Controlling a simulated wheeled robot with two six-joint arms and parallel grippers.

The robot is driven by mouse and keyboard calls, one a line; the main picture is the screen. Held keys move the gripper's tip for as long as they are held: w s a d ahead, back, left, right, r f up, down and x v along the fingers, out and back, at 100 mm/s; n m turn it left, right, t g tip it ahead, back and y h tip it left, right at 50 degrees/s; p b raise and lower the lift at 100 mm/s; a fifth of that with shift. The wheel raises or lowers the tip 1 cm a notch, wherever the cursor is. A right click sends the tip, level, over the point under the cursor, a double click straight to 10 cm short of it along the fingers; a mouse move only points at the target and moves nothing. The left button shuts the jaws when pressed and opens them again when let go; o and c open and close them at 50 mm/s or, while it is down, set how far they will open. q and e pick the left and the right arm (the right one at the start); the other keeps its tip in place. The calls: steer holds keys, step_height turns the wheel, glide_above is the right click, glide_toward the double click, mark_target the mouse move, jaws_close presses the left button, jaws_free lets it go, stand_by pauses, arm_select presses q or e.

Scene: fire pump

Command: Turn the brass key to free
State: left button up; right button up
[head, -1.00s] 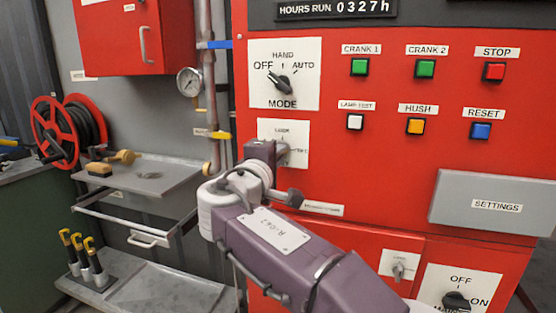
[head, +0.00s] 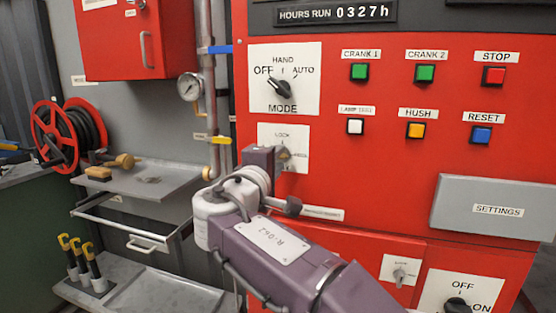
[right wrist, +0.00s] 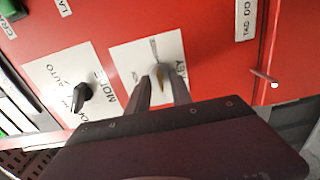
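The key switch plate (head: 292,134) is a white square on the red panel, below the mode switch; "LOCK" shows on it in the head view. The key is hidden there behind my right gripper (head: 284,157), which is right up against the plate. In the right wrist view, the two fingers of my right gripper (right wrist: 163,84) point at the plate (right wrist: 132,54). The brass key (right wrist: 161,77) stands between the fingertips. A gap shows between the fingers; whether they press on the key I cannot tell. My left gripper is in neither view.
The mode switch (head: 280,88) is just above, pointing to OFF. Several push buttons, among them green CRANK 1 (head: 359,72), sit to the right. A grey settings cover (head: 480,207) juts out lower right. A gauge (head: 189,87) and pipe stand at left.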

steer(key=v, duration=0.8)
steer(key=shift+f, duration=0.1)
